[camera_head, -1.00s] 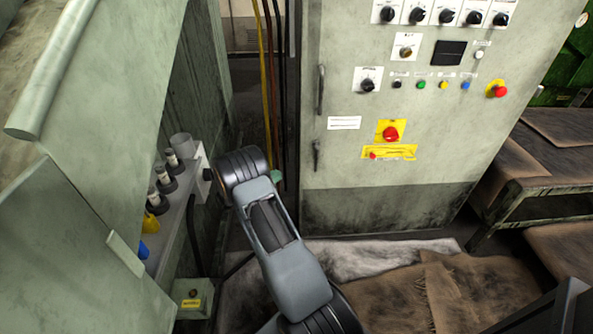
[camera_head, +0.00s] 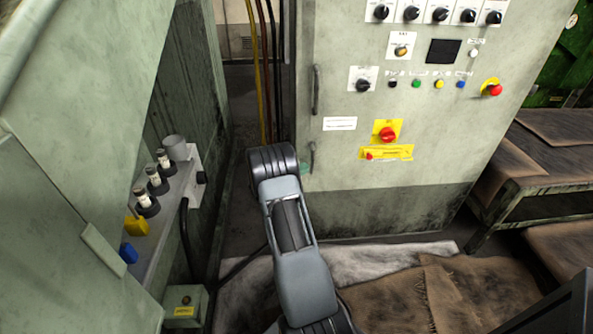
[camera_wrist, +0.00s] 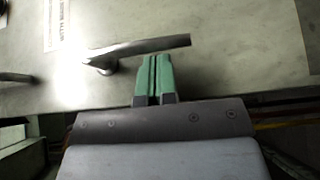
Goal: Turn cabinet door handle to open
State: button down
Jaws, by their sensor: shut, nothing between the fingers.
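The grey control cabinet (camera_head: 345,215) stands ahead in the head view, with a long upper handle (camera_head: 316,90) and a shorter lower handle (camera_head: 311,157) at its door's left edge. In the wrist view the lower handle is a metal lever (camera_wrist: 150,46), its pivot at left and its free end at right. My gripper (camera_wrist: 157,58) has green fingers pressed together, with nothing between them. Their tips are just below the lever's outer half in that picture; I cannot tell whether they touch it. In the head view my gripper is mostly hidden behind my wrist; only a bit of green shows.
A yellow plate with a red rotary switch (camera_head: 388,134) is right of the handles. Cables (camera_head: 265,80) hang left of the cabinet. A green-grey machine with a ledge of bottles (camera_head: 157,180) stands left. A bench (camera_head: 540,180) stands right; brown sheets (camera_head: 400,300) cover the floor.

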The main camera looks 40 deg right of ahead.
jog(key=shift+s+f, duration=0.1)
dwell(0.4)
jog(key=shift+s+d+f+n+h+b, duration=0.1)
jog(key=shift+s+d+n+h+b, duration=0.3)
jog(key=shift+s+d+b, duration=0.55)
jog(key=shift+s+d+f+n+h+b, duration=0.1)
jog(key=shift+s+d+n+h+b, duration=0.35)
jog(key=shift+b, duration=0.95)
jog(key=shift+s+d+n+h+b, duration=0.15)
jog(key=shift+s+d+h+b, duration=0.25)
jog(key=shift+d+b, duration=0.6)
jog(key=shift+s+d+r+b, duration=0.6)
jog(key=shift+s+d+b, duration=0.15)
jog(key=shift+b, duration=0.1)
jog(key=shift+s+d+r+b, duration=0.6)
jog(key=shift+d+r, duration=0.05)
jog(key=shift+r, duration=0.15)
jog(key=shift+s+d+r+n+h+b, duration=0.15)
jog(key=shift+d+r+n+h+b, duration=0.1)
jog(key=shift+n+h+b, duration=0.3)
jog(key=shift+s+d+r+n+t+h+b, duration=0.15)
jog(key=shift+r+n+t+h+b, duration=0.35)
jog(key=shift+r+n+h, duration=0.25)
